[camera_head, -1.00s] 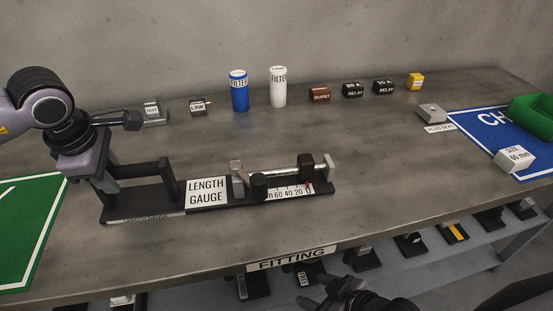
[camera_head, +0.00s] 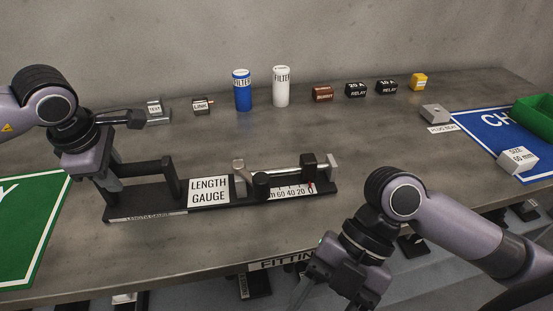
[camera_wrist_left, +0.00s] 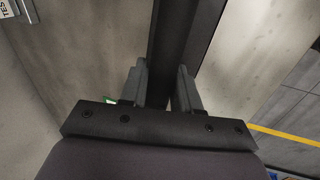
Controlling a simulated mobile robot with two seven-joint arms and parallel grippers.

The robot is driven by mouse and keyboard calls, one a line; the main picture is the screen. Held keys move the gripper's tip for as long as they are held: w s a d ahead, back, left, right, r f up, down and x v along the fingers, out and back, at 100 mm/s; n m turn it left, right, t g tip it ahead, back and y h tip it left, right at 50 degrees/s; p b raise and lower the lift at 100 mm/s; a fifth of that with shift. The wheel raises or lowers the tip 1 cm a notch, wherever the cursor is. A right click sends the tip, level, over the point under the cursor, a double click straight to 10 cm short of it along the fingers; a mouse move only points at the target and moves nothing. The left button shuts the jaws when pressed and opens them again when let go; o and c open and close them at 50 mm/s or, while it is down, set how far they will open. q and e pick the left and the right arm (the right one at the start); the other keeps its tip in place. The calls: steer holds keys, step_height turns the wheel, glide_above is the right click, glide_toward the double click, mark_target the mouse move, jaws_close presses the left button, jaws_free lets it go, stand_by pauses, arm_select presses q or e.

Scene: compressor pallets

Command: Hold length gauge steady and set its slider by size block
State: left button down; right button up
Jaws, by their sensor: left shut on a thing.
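The black length gauge (camera_head: 230,203) lies along the bench, with a white label plate and a scale at its right part. A dark slider block (camera_head: 308,163) sits on the rod near the fixed end stop (camera_head: 332,161), with a red pointer near 0. My left gripper (camera_head: 110,184) is shut on the gauge's handle at its left end; the left wrist view shows the fingers (camera_wrist_left: 163,84) on both sides of a dark bar. The size block (camera_head: 517,161), marked 60 mm, stands at the right by the blue mat. My right gripper (camera_head: 325,296) is empty-looking, its fingertips partly cut off below.
Along the back stand a blue filter (camera_head: 242,92), a white filter (camera_head: 281,88), a burner part (camera_head: 322,94), relays (camera_head: 356,90) and a yellow box (camera_head: 418,82). A green bin (camera_head: 537,116) is at right. The bench between gauge and back row is clear.

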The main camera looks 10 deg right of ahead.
mark_target(275, 170)
steer(key=w+d+r+m+t+h, duration=0.1)
steer(key=w+d+r+m+t, duration=0.25)
steer(key=w, duration=0.55)
steer(key=w+d+r+m+h, duration=0.1)
steer(key=w+d+r+m, duration=0.25)
steer(key=w+r, duration=0.35)
steer(key=w+d+r+m+t+h, duration=0.1)
steer(key=w+d+r+m+t, duration=0.2)
steer(key=w, duration=0.7)
steer(key=shift+g, duration=0.45)
steer(key=x, duration=0.7)
steer(key=d+x, duration=0.1)
steer(key=x, duration=0.3)
steer(key=shift+s+a+f, duration=0.1)
steer(key=shift+f, duration=0.3)
steer(key=shift+c, duration=0.3)
jaws_close()
steer(key=shift+a+r, duration=0.1)
steer(key=shift+a, duration=3)
steer(key=shift+o, duration=0.3)
jaws_free()
